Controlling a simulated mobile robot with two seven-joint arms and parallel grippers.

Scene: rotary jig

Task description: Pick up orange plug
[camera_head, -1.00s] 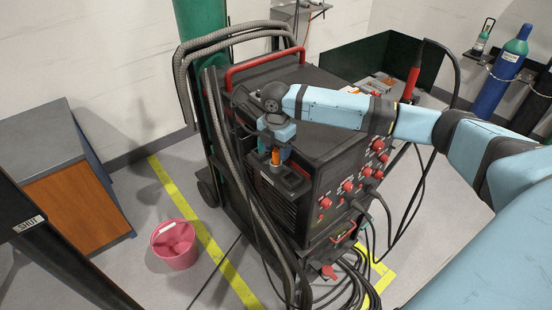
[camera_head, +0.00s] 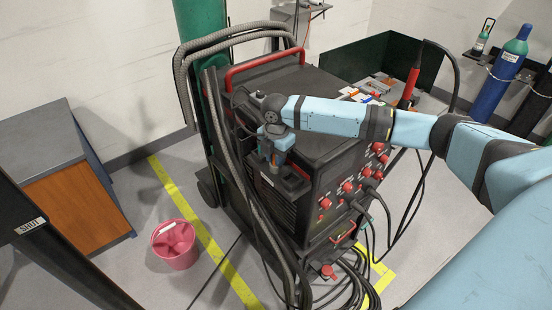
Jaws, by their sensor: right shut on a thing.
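My right gripper (camera_head: 274,158) points down at the near left edge of the welding machine (camera_head: 340,135), just above a small black holder (camera_head: 292,181) on its side. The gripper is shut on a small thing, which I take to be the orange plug. The fingers cover nearly all of it, and whether it is clear of the holder cannot be told. My right arm reaches in from the right across the machine's top. My left gripper is not in view.
Grey hoses (camera_head: 235,38) and a red handle (camera_head: 265,66) stand close left of and behind the gripper. Red knobs and cables crowd the machine's front. A pink bucket (camera_head: 174,246) and a cabinet (camera_head: 75,205) stand at left. Gas cylinders (camera_head: 500,72) stand at far right.

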